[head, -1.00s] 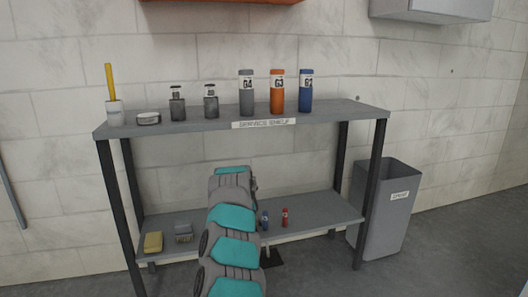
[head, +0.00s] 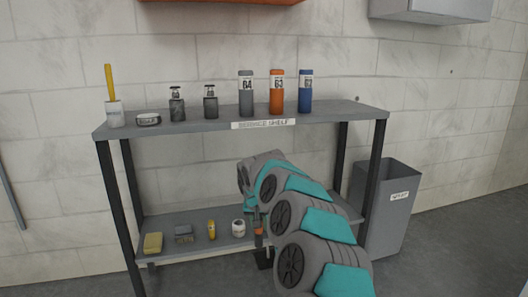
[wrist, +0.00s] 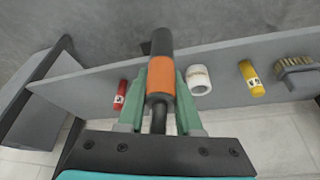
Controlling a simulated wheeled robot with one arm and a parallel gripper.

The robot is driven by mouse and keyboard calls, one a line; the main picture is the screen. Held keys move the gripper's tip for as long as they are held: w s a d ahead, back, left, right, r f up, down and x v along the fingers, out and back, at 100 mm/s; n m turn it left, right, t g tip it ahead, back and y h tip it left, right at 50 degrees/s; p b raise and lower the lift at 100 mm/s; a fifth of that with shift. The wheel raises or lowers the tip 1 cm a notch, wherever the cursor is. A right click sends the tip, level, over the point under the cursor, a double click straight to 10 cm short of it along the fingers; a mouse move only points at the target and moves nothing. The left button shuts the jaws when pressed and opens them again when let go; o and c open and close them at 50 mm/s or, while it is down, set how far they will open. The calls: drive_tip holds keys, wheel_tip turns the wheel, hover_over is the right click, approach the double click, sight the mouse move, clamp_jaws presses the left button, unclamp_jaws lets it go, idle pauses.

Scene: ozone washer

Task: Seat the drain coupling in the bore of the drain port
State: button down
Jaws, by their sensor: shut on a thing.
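My gripper (wrist: 162,85) is shut on a dark cylinder with a wide orange band, which I take for the drain coupling (wrist: 160,75). Its two green fingers press the sides of the band, and the dark end sticks out beyond them. In the wrist view, the held piece is over the lower shelf, with the shelf items apart from it. In the head view, a bit of orange, probably the coupling (head: 258,230), shows at the lower shelf's front; my arm covers most of the gripper. I cannot make out the drain port in either view.
The lower shelf (head: 190,253) holds a yellow sponge (head: 153,243), a brush (head: 184,234), a yellow bottle (head: 211,229), a white roll (head: 238,228) and a red bottle (wrist: 119,94). Several bottles stand on the upper shelf (head: 345,112). A grey bin (head: 400,215) is at right.

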drive_tip(key=s+d+r+p, duration=0.3)
drive_tip(key=s+d+p, duration=0.4)
drive_tip(key=s+d, duration=0.1)
drive_tip(key=s+d+r+n+p, duration=0.1)
drive_tip(key=s+d+r+p, duration=0.2)
drive_tip(key=s+d+p, duration=0.5)
drive_tip(key=shift+s+d, duration=0.35)
drive_tip(key=shift+s, duration=0.05)
drive_tip(key=shift+f, duration=0.15)
